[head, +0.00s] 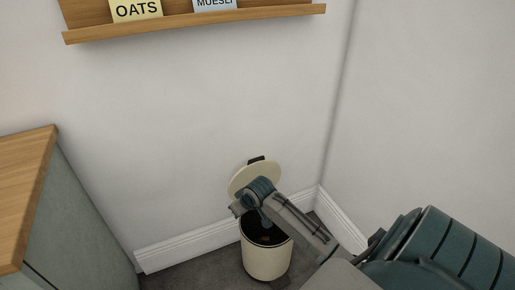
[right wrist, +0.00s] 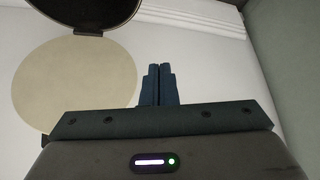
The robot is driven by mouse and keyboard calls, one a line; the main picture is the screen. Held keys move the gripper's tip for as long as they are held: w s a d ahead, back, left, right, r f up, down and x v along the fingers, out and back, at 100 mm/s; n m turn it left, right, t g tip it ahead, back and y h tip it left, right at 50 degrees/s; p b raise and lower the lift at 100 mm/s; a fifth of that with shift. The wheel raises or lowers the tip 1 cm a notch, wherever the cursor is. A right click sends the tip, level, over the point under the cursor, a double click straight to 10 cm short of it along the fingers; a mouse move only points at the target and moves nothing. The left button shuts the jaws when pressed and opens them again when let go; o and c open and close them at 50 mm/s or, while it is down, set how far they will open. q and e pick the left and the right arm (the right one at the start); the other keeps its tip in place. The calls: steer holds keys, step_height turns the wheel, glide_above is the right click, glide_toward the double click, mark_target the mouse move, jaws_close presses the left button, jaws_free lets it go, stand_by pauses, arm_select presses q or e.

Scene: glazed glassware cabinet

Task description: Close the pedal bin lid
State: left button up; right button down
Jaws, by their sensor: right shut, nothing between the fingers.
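The cream pedal bin (head: 265,262) stands on the floor in the corner, its dark inside showing. Its round cream lid (head: 242,181) is raised and leans back toward the wall. The right wrist view shows the lid as a pale disc (right wrist: 72,88), with part of the bin's dark opening (right wrist: 85,18) at the top edge. My right gripper (head: 267,222) is over the bin opening in front of the lid, partly hiding both. Its fingers (right wrist: 157,86) are shut and empty, beside the disc in the picture; I cannot tell whether they touch it. My left gripper is out of view.
Walls with a white skirting board (head: 190,245) close in behind and right of the bin. A wood-topped cabinet (head: 70,215) stands at the left. A wooden shelf (head: 200,22) with oats and muesli packs is high above. Some dark floor (head: 195,274) is free left of the bin.

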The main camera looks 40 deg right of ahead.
steer(key=w+d+r+m, duration=0.1)
steer(key=w+d+r, duration=0.5)
steer(key=w+d, duration=0.15)
step_height(320, 180, up, 11)
steer(key=m+g+h+p, duration=0.1)
steer(key=m+p, duration=0.1)
glide_above(258, 160)
steer(key=shift+g, duration=0.3)
steer(key=x, duration=0.3)
steer(key=b+x, duration=0.1)
steer(key=x, duration=0.2)
steer(key=w+x, duration=0.1)
steer(key=x, duration=0.2)
steer(key=shift+w+d+f, duration=0.1)
steer(key=shift+d+f, duration=0.05)
steer(key=shift+d, duration=0.25)
steer(key=shift+f, duration=0.2)
steer(key=shift+s+a, duration=0.2)
steer(key=shift+s, duration=0.6)
steer(key=shift+s+a, duration=0.2)
steer(key=shift+s, duration=0.6)
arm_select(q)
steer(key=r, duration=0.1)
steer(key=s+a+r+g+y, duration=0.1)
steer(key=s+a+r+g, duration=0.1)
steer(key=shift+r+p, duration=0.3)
arm_select(e)
steer(key=shift+s+a+f, duration=0.1)
steer(key=shift+s, duration=0.2)
